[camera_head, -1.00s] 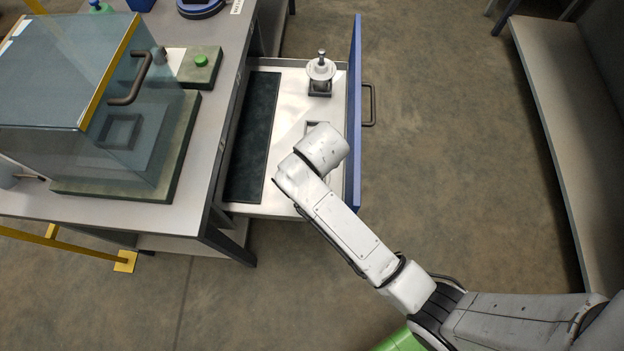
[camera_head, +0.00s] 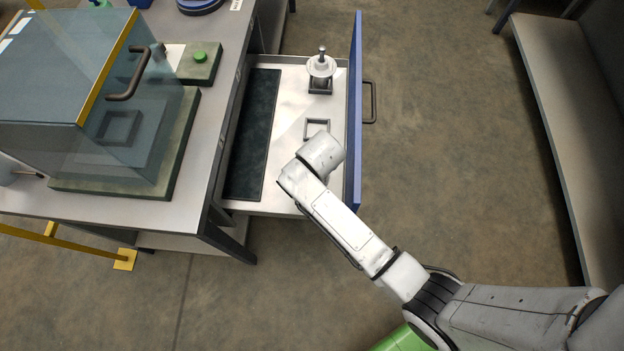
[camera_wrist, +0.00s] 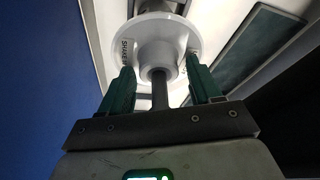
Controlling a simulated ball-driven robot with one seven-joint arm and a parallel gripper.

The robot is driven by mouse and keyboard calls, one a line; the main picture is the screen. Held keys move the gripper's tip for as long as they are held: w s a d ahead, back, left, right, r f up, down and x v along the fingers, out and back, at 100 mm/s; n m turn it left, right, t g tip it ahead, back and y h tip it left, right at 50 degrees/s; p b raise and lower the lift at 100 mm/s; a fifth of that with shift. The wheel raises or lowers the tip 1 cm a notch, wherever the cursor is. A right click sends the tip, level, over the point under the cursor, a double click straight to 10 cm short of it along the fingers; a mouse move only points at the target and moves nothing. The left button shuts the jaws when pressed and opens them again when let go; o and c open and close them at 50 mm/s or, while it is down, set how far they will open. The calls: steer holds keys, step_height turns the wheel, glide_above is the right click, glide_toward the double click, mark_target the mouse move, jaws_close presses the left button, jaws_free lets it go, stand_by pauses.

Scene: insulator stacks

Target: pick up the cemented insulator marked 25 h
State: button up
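My gripper (camera_wrist: 160,75) shows in the wrist view with its two green fingers apart, so it is open. Between and beyond the fingertips is a white disc-shaped insulator (camera_wrist: 190,38) with a pale hub and a dark pin pointing back at my gripper. Gaps show between the fingers and the hub. Black lettering on the disc is only partly legible, and I cannot read 25 h. In the head view my arm hides my gripper. Another white insulator (camera_head: 321,66) with a metal pin stands upright on a dark square stand at the drawer's far end.
The open drawer (camera_head: 285,130) has a blue front (camera_head: 354,130) with a handle close to my arm's right. An empty square frame (camera_head: 317,127) and a dark mat (camera_head: 251,135) lie in it. A glass-lidded box (camera_head: 60,70) stands on the bench at left.

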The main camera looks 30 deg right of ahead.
jaws_close()
stand_by(0.4)
steer(key=shift+w+r, duration=0.1)
steer(key=shift+r, duration=0.05)
stand_by(0.4)
